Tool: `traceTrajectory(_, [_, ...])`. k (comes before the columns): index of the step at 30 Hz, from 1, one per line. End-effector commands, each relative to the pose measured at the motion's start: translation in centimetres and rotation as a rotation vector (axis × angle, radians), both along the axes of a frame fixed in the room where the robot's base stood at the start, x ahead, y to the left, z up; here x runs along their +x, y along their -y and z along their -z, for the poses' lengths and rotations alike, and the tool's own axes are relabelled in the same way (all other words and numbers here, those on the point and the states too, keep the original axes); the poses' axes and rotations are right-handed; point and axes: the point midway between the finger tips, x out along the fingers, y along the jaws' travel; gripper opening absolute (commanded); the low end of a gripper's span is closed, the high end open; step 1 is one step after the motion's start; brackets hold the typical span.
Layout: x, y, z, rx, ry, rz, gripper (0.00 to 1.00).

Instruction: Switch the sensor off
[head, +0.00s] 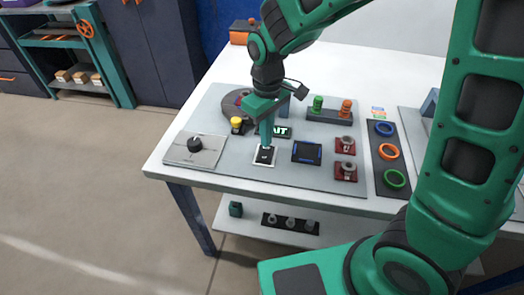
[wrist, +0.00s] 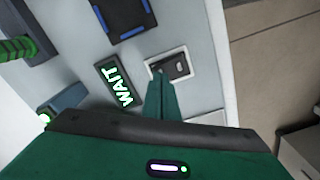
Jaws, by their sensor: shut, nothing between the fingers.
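The sensor switch (head: 264,156) is a small black rocker in a white frame near the front edge of the grey panel. It also shows in the wrist view (wrist: 177,66). My gripper (head: 266,145) points down at the switch with its fingers shut and empty. In the wrist view the fingertips (wrist: 160,77) are at the rocker's left end and hide part of it. I cannot tell whether they touch it. A dark sign with green letters reading WAIT (wrist: 119,84) lies beside the switch and is partly behind my fingers in the head view.
A black knob (head: 195,145) on a light plate is to the left, and a yellow button (head: 237,123) is behind it. A blue-edged black pad (head: 307,152) and red-based parts (head: 345,170) are to the right. Coloured rings (head: 389,151) lie farther right.

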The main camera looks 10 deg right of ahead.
Motion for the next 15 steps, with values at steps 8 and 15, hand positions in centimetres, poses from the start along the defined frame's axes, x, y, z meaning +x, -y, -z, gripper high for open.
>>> traceTrajectory(8, [-0.02,0.01,0.38,-0.001,-0.001,0.000,0.00])
traceTrajectory(15, [0.01,0.01,0.68,0.000,0.000,0.000,0.00])
